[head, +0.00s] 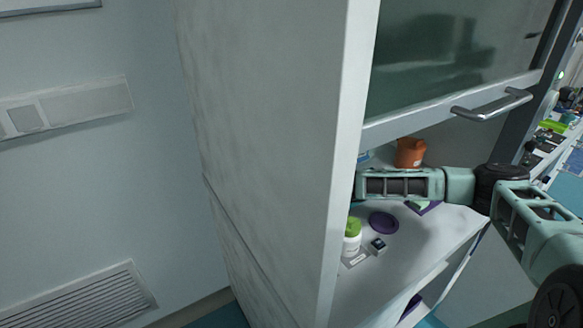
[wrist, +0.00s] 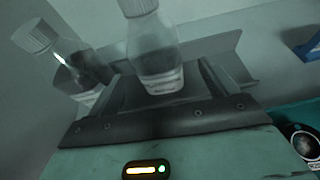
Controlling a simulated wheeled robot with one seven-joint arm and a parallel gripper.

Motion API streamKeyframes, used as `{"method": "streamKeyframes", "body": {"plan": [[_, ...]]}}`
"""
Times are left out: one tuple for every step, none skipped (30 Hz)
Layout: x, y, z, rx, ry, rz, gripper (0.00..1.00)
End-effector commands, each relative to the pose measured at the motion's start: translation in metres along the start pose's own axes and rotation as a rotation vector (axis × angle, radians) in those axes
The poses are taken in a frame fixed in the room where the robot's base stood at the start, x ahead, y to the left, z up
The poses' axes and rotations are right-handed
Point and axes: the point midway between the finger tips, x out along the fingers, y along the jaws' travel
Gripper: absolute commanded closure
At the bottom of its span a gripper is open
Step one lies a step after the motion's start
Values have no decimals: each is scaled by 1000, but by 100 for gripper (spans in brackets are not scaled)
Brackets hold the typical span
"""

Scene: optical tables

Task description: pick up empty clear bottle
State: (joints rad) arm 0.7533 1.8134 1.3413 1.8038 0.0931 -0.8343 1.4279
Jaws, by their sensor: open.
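In the wrist view a clear, see-through bottle (wrist: 155,52) stands ahead of my gripper (wrist: 157,78), roughly in line with the gap between its fingers. It has a pale lower label, and its top is cut off by the frame edge. I cannot tell whether either bottle is empty. My gripper is open, with nothing clasped. In the head view my arm reaches into the cabinet, and the side panel hides the gripper and both bottles.
The cabinet's side panel (head: 275,130) and raised glass sash (head: 440,50) with its handle (head: 492,104) bound the opening. Inside are an orange container (head: 410,152), a green-lidded white jar (head: 352,238), a purple disc (head: 383,222) and a small dark box (head: 377,244).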

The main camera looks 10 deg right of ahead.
Motion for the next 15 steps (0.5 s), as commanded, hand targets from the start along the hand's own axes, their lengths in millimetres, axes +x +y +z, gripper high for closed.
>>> {"method": "streamKeyframes", "body": {"plan": [[4, 0, 0, 1, 1, -1, 15], [5, 0, 0, 1, 1, 0, 15], [6, 1, 0, 0, 1, 0, 15], [7, 0, 0, 1, 1, 0, 15], [8, 0, 0, 1, 1, 0, 15], [11, 0, 1, 1, 1, 0, 15], [13, 1, 2, 1, 1, 0, 15], [16, 1, 3, 1, 1, 0, 15], [21, 2, 5, 1, 2, 0, 15], [25, 2, 6, 1, 2, -1, 15], [29, 2, 7, 1, 2, 0, 15], [34, 3, 7, 0, 2, 0, 15], [38, 3, 8, 0, 2, -1, 15], [42, 3, 7, 0, 1, -1, 15], [47, 3, 6, 0, 1, -1, 15]]}}
